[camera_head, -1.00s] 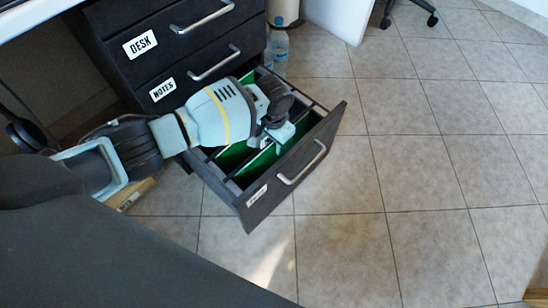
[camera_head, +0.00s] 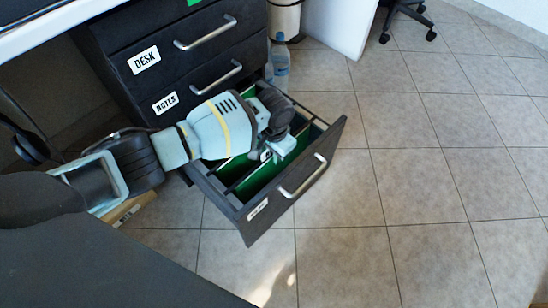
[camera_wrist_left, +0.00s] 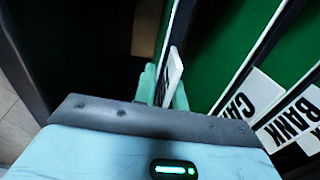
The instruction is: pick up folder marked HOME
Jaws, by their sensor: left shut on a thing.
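The bottom drawer (camera_head: 262,222) stands pulled out, with green hanging folders (camera_head: 250,183) in it. My left gripper (camera_head: 270,153) reaches down into it. In the left wrist view, my left gripper (camera_wrist_left: 164,88) is shut on a folder's white tab (camera_wrist_left: 174,76), seen nearly edge-on; its lettering cannot be read, so I cannot tell whether it is HOME. To its right are the tabs marked CAR (camera_wrist_left: 240,103) and BANK (camera_wrist_left: 298,112). No HOME label is readable. My right gripper is not in view.
Closed drawers marked DESK (camera_head: 144,60) and NOTES (camera_head: 166,103) are above. A plastic bottle (camera_head: 280,66) and a bin (camera_head: 285,20) stand behind the open drawer. The tiled floor to the right is clear, with a wheeled chair (camera_head: 408,14) at the back.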

